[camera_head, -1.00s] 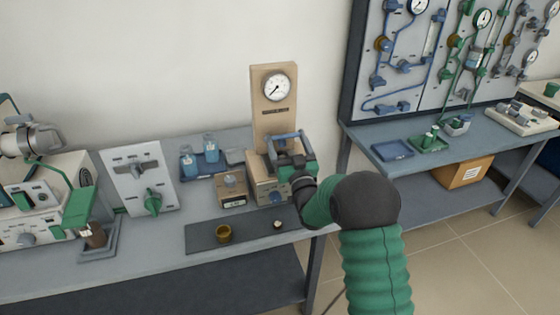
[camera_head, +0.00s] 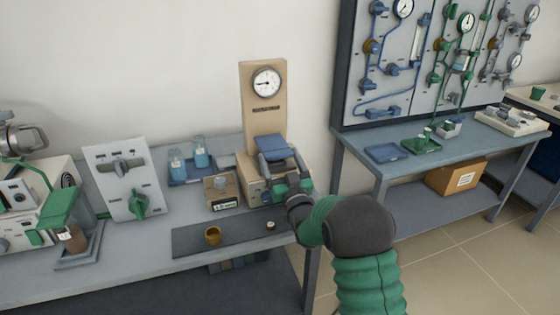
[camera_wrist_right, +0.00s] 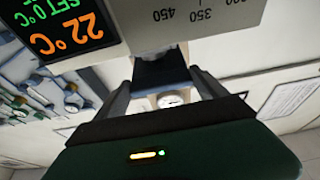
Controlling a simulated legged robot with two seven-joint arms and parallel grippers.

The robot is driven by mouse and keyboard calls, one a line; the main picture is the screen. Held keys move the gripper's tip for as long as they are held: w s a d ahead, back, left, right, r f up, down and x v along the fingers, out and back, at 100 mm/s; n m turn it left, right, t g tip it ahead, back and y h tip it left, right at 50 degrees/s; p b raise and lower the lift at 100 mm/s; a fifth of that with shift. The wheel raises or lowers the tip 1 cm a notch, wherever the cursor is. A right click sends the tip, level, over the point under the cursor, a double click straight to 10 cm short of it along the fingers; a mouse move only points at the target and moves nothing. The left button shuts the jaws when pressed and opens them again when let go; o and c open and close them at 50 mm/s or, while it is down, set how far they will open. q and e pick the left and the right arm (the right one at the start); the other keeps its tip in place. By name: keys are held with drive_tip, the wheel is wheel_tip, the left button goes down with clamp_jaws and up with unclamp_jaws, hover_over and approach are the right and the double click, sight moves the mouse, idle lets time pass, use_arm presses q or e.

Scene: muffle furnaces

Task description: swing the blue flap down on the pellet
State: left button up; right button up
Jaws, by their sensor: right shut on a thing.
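The blue flap (camera_head: 276,143) is at the front of a tan press-like device (camera_head: 256,178) with a tall column. My right gripper (camera_head: 284,166) reaches in from the right at the flap's near side. It is shut on the flap. In the right wrist view, the dark blue flap (camera_wrist_right: 160,72) shows between the two fingers of the right gripper (camera_wrist_right: 160,86). I cannot make out the pellet; the flap and gripper cover the device's front. My left gripper is out of view.
A round gauge (camera_head: 266,82) sits on the column. A small box with a display (camera_head: 223,194) stands left of the device. A dark mat (camera_head: 240,232) in front bears an amber cup (camera_head: 212,236) and a small pale item (camera_head: 271,225). A blue tray (camera_head: 190,172) holds bottles.

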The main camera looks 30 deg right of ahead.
drive_tip(key=shift+a+f, duration=0.1)
drive_tip(key=shift+f, duration=0.6)
drive_tip(key=o, duration=1.6)
drive_tip(key=shift+o, duration=1.4)
drive_tip(key=shift+w+f, duration=0.1)
drive_tip(key=shift+o, duration=0.6)
drive_tip(key=shift+w, duration=0.15)
drive_tip(key=shift+s+r, duration=0.2)
drive_tip(key=shift+s, duration=0.05)
drive_tip(key=p+v, duration=0.1)
drive_tip(key=v, duration=1.5)
drive_tip(key=shift+s+f, duration=0.15)
